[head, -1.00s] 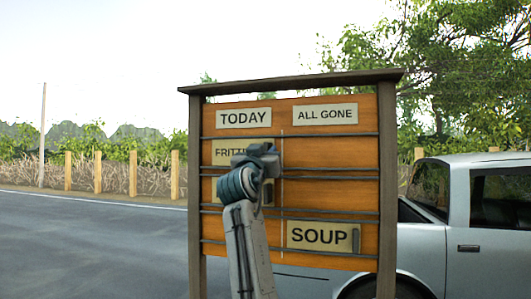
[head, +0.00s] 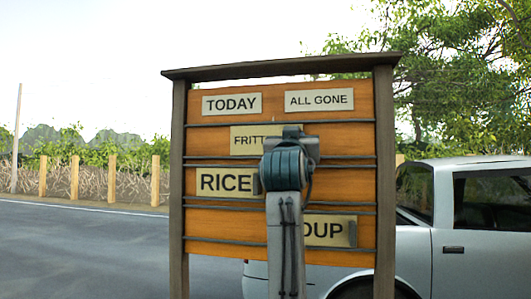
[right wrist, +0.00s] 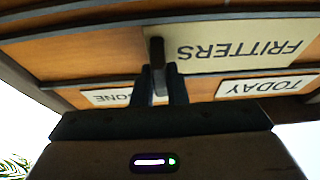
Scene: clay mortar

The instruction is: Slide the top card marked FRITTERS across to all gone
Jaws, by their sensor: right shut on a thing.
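The cream FRITTERS card (head: 253,140) sits in the top track of the orange menu board (head: 220,222), straddling the board's middle below the TODAY label (head: 232,104) and the ALL GONE label (head: 319,100). My right gripper (right wrist: 162,78) is shut on the upright handle (right wrist: 156,52) of the card, which shows upside down in the right wrist view (right wrist: 230,50). In the head view my right arm hides the card's right end and the handle. My left gripper is not in view.
The RICE card (head: 225,182) is in the left of the track below. The SOUP card (head: 330,231), partly hidden by my arm, is lower right. Dark rails cross the board between side posts (head: 385,180). A silver vehicle (head: 490,235) stands behind at right.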

